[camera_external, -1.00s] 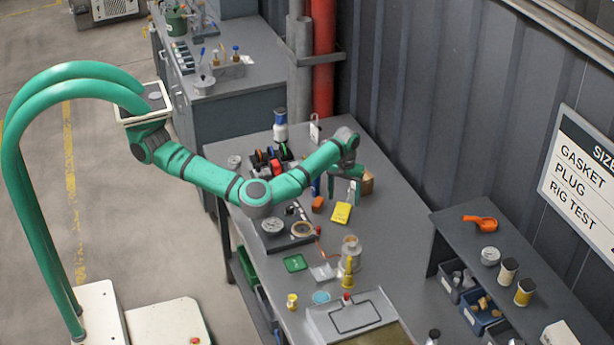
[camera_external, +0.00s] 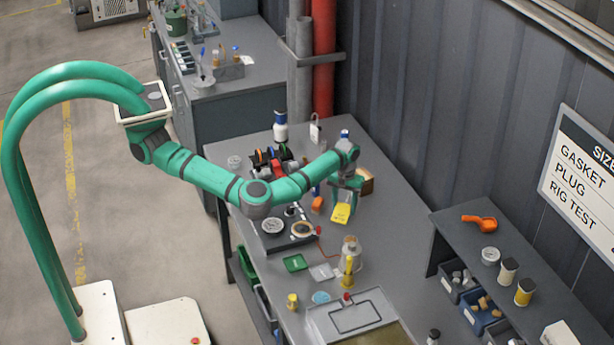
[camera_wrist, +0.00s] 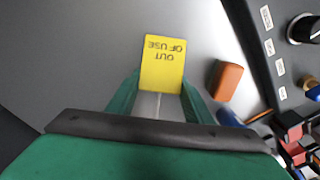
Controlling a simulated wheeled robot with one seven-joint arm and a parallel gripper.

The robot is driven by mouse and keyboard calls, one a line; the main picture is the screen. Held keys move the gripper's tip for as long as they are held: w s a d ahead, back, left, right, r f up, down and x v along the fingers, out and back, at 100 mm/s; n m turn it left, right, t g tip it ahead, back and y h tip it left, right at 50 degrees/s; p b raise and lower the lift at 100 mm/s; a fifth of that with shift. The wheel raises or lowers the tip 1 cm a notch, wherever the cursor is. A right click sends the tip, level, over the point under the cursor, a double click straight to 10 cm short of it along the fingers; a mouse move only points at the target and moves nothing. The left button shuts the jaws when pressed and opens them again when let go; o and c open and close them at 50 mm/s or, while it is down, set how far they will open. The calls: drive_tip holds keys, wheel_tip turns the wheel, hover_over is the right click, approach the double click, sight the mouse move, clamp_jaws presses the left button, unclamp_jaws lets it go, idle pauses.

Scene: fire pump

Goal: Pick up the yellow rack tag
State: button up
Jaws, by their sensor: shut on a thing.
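The yellow rack tag (camera_external: 341,212) shows at my gripper over the grey bench. In the wrist view the tag (camera_wrist: 162,62) reads "OUT OF USE" upside down, and its near end lies between the green fingers. My gripper (camera_external: 345,194) points down and is shut on the tag; in the wrist view the fingers (camera_wrist: 155,100) sit on both sides of its grey near part. The fingers hide some of that part. I cannot tell whether the tag is clear of the bench top.
An orange block (camera_wrist: 226,82) lies close beside the gripper. A gauge board (camera_external: 290,238), a glass jar (camera_external: 351,250) and a green tag (camera_external: 295,262) are nearer. The bench right of the gripper (camera_external: 392,225) is clear.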

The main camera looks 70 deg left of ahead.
drive_tip(key=shift+r, duration=0.85)
drive_tip(key=s+a+r, duration=0.4)
drive_tip(key=s+r, duration=0.7)
drive_tip(key=s, duration=0.2)
drive_tip(key=m+t+y, duration=0.5)
drive_tip(key=t, duration=0.6)
hover_over(339, 220)
drive_tip(key=f, duration=0.2)
drive_tip(key=shift+f, duration=3.2)
drive_tip(key=shift+f, duration=0.55)
